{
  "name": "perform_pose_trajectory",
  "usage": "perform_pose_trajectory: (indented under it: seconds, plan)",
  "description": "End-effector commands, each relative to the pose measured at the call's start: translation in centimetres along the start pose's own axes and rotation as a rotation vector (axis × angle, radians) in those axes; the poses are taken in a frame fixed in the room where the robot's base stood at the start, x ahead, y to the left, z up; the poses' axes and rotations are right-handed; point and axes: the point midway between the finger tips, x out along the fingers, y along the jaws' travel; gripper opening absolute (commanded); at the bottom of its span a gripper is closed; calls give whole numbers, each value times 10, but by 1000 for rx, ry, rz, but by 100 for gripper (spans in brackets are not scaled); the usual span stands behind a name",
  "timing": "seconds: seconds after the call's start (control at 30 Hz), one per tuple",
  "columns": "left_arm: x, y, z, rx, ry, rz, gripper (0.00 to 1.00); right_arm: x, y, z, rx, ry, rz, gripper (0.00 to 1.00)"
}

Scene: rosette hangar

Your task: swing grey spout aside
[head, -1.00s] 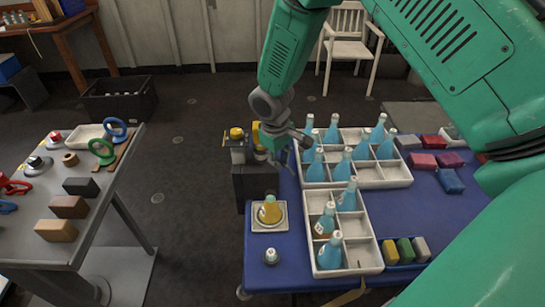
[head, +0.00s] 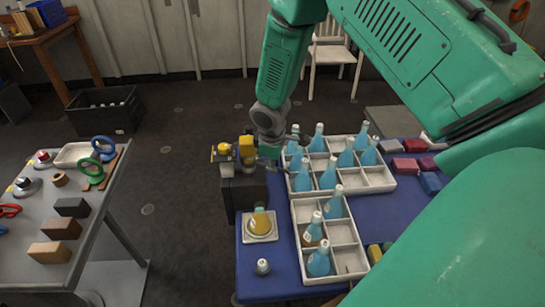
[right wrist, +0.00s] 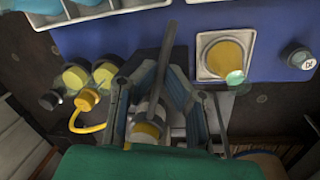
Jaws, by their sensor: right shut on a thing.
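The grey spout (right wrist: 164,70) shows in the right wrist view as a long dark grey bar running between my fingers. My right gripper (right wrist: 150,88) is shut on it, with a finger on either side. In the head view my right gripper (head: 272,150) is just right of the yellow-capped fixture (head: 246,148), on top of a dark block (head: 245,190) at the blue table's left edge. The fingers partly hide the spout there, so its exact direction is unclear. My left gripper is not in view.
A flask with amber liquid (head: 260,222) stands on a square pale dish below the fixture. White compartment trays (head: 352,259) with several blue bottles stand close on the right. A small capped jar (head: 263,266) is near the front. Open floor lies left of the fixture.

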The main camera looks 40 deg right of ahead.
Motion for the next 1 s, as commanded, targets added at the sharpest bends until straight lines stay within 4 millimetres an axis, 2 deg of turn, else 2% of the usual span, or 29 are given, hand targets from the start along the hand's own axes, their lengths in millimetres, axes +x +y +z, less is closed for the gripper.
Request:
perform_pose_trajectory:
  seconds: [0.23,0.3,0.67,0.77,1.0]
  plan:
    - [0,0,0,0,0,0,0,-1,2,-1,-1,3,4,0]
    - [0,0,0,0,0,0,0,-1,2,-1,0,3,5,28]
    - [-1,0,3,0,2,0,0,-3,1,-1,0,2,2,28]
    - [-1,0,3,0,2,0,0,-13,2,-1,1,3,3,28]
    - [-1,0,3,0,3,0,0,-62,2,-2,0,6,4,28]
